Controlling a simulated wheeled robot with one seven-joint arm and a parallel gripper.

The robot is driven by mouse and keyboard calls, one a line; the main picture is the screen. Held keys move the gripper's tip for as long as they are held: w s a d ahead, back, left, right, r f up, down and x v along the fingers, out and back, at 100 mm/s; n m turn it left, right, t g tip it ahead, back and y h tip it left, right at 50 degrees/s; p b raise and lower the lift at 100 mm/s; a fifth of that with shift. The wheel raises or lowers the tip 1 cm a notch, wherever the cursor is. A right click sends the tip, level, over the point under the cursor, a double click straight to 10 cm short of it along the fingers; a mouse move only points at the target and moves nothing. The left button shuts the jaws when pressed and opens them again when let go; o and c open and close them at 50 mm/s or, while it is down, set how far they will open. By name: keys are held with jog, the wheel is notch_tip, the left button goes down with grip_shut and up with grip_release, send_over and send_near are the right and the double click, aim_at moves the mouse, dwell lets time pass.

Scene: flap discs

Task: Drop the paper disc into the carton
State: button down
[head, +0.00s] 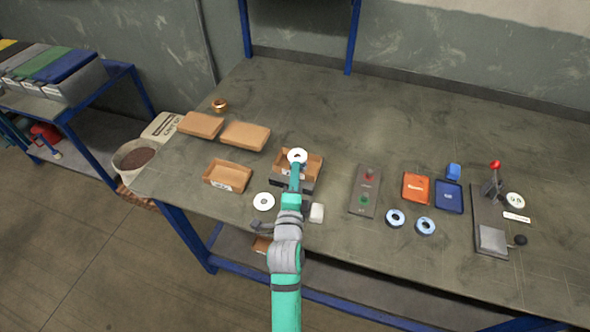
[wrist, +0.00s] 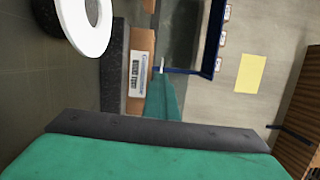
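My gripper (head: 297,164) reaches over the open brown carton (head: 313,168), which stands on a dark base. A white paper disc (head: 298,154) with a dark centre is at my fingertips, lying flat above the carton and overlapping its far rim. My gripper appears shut on the disc's near edge. In the wrist view, the carton's labelled front (wrist: 137,70) shows beside my teal finger (wrist: 165,95). A thin pale sliver at the fingertip may be the disc seen edge-on. The finger hides part of the carton's inside.
Another white disc (head: 263,201) lies on the table left of the carton; a large white ring (wrist: 98,40) fills the wrist view's upper left. A second open carton (head: 227,176) and two closed boxes (head: 245,135) stand left. A button panel (head: 366,190) is to the right.

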jog(key=shift+s+f, duration=0.1)
jog(key=shift+f, duration=0.3)
jog(key=c, duration=2)
grip_release()
jog(key=shift+c, duration=0.2)
jog(key=shift+f, duration=0.35)
jog(key=shift+r, duration=3.85)
